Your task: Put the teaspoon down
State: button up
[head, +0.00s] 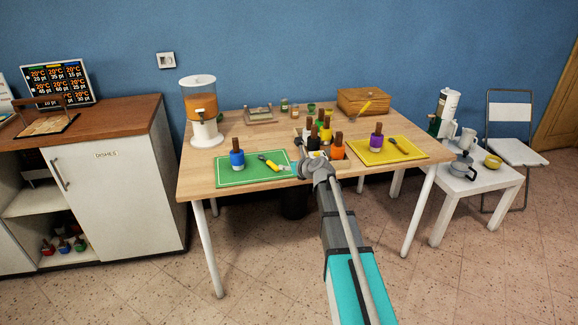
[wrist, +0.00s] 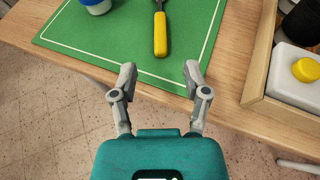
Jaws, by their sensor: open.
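The teaspoon (wrist: 160,33) has a yellow handle and lies on the green mat (wrist: 90,42) in the wrist view; its bowl end is cut off at the top. In the head view the teaspoon (head: 269,162) lies on the green mat (head: 232,179) with its dark bowl toward the upper left. My gripper (wrist: 160,75) is open and empty, its fingertips on either side of the line of the handle and just short of its near end. In the head view my gripper (head: 292,169) is at the mat's right edge.
A blue-bodied jar (head: 237,159) stands on the green mat left of the teaspoon. A wooden tray (wrist: 258,80) with a yellow-capped white container (wrist: 295,75) is at the right. A yellow mat (head: 375,155) holds a purple jar (head: 376,142) and another spoon. The mat's near part is clear.

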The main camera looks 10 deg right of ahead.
jog(key=s+a+f+n+g, duration=0.3)
jog(key=s+a+f+n, duration=0.1)
jog(key=s+n, duration=0.45)
jog(key=s+a+f+n+g, duration=0.3)
jog(key=s+f+n+g, duration=0.1)
jog(key=s+n, duration=0.45)
jog(key=s+f+n+g+h, duration=0.1)
jog(key=s+n+g+h, duration=0.1)
jog(key=s+n, duration=0.5)
jog(key=s+d+f+n+g+h, duration=0.1)
jog(key=s+f+n+g+h, duration=0.1)
jog(key=s+n, duration=0.5)
jog(key=s+g+h, duration=0.1)
jog(key=s, duration=0.2)
jog(key=shift+s+d+f, duration=0.2)
jog(key=shift+d+f, duration=0.05)
jog(key=shift+d, duration=0.05)
jog(key=shift+r, duration=0.1)
notch_tip(320, 180, up, 21)
jog(key=p, duration=2.1)
jog(key=shift+r, duration=0.15)
